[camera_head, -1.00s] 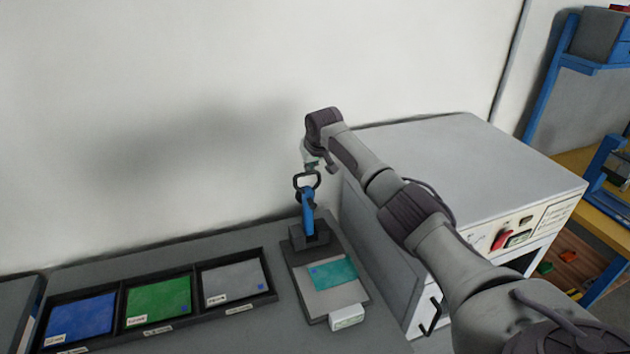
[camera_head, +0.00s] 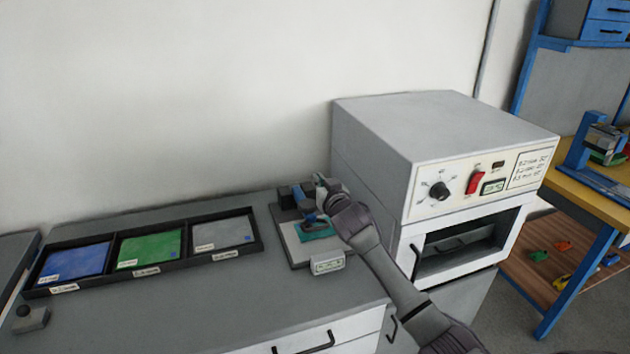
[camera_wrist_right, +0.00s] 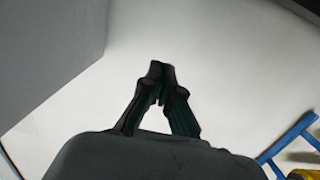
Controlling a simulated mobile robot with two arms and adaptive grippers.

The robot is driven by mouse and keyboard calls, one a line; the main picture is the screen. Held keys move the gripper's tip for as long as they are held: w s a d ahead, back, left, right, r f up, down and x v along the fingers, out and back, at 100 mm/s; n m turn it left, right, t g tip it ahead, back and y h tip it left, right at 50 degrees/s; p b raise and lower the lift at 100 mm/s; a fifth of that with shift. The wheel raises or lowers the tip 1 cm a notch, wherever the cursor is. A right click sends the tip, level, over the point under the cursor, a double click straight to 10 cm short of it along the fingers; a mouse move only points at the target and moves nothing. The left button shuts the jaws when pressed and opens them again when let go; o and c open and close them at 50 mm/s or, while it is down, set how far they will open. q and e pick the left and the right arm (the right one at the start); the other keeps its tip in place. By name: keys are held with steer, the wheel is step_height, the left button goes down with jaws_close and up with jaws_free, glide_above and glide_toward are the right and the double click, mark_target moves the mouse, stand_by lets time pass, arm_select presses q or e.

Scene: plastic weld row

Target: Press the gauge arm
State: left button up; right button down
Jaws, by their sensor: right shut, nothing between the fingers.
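The thickness gauge (camera_head: 292,235) stands on the counter, left of the oven. Its blue arm (camera_head: 308,219) now lies low over the teal sheet (camera_head: 318,233) on the gauge plate; whether it touches the sheet is hard to tell. My right gripper (camera_head: 322,190) is close by the gauge arm, partly hidden by my own wrist. In the right wrist view my right gripper (camera_wrist_right: 161,70) is shut, with its fingertips together and nothing between them. Contact between the fingers and the gauge arm cannot be made out. My left gripper is not in view.
A white display box (camera_head: 327,262) sits at the gauge's front. A black tray (camera_head: 115,245) with blue, green and grey sheets lies to the left. The oven (camera_head: 455,125) stands close on the right, its front opening dark. The counter's front middle is clear.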

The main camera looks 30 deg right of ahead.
arm_select(q)
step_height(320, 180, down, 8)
steer(key=b, duration=0.5)
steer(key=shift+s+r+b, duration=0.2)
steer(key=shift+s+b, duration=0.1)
steer(key=shift+b, duration=0.05)
arm_select(e)
steer(key=shift+t, duration=0.7)
steer(key=shift+s+a+f, duration=0.2)
steer(key=shift+s+f, duration=0.6)
steer(key=shift+f, duration=1.05)
steer(key=shift+s+a+f, duration=0.2)
steer(key=shift+s+f, duration=0.65)
steer(key=shift+f, duration=0.95)
steer(key=shift+s+a+f, duration=0.2)
steer(key=shift+s+f, duration=0.6)
steer(key=shift+f, duration=1.05)
glide_above(328, 262)
steer(key=d+v, duration=0.1)
steer(key=v, duration=0.4)
steer(key=shift+w+d+f, duration=0.1)
steer(key=shift+d+f, duration=0.1)
steer(key=shift+d, duration=0.3)
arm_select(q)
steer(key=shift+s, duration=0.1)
